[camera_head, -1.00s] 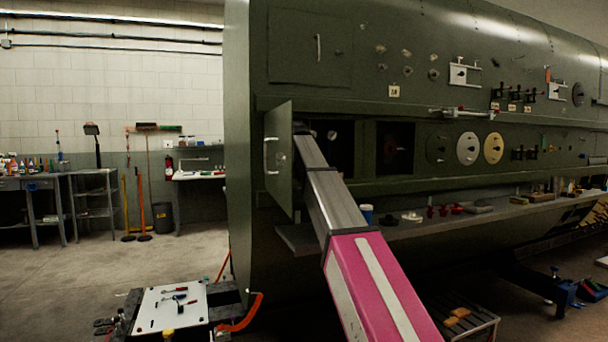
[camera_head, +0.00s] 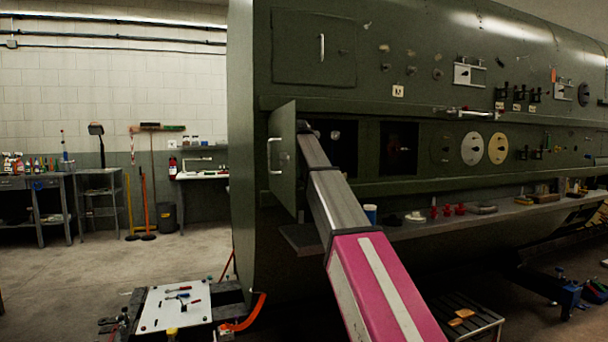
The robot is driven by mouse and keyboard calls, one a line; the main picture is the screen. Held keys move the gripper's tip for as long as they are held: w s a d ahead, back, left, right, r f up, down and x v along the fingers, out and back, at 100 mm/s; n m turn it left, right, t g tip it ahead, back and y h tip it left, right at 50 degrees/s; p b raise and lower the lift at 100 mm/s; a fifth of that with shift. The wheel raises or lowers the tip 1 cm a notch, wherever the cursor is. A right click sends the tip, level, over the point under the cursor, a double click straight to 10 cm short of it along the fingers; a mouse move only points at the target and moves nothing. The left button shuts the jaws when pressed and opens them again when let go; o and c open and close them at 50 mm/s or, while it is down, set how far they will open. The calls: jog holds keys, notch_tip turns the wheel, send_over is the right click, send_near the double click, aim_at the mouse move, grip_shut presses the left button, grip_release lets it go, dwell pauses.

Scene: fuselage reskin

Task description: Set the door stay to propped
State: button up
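A small green door (camera_head: 282,162) stands swung open at the left end of the green fuselage, with a pale bar handle (camera_head: 275,155) on its outer face. My arm, pink and grey, reaches up from the bottom right, and its far end goes into the dark opening behind this door. My gripper is hidden there, behind the door and the arm. I cannot make out the door stay. A second dark opening (camera_head: 398,150) lies just to the right.
A closed panel with a handle (camera_head: 313,48) is above the open door. A ledge (camera_head: 400,232) with a blue can and red parts runs below the openings. A white board with tools (camera_head: 174,306) is low at the left.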

jog(key=v, duration=0.7)
jog(key=shift+r, duration=0.1)
jog(key=c, duration=0.5)
jog(key=shift+d, duration=0.3)
grip_shut()
jog(key=s+d+n+y, duration=0.2)
jog(key=d+n+y, duration=0.3)
jog(key=d, duration=0.6)
jog(key=w+a+f+y, duration=0.2)
jog(key=w+a+f, duration=0.2)
jog(key=a+f, duration=0.3)
jog(key=shift+t, duration=0.3)
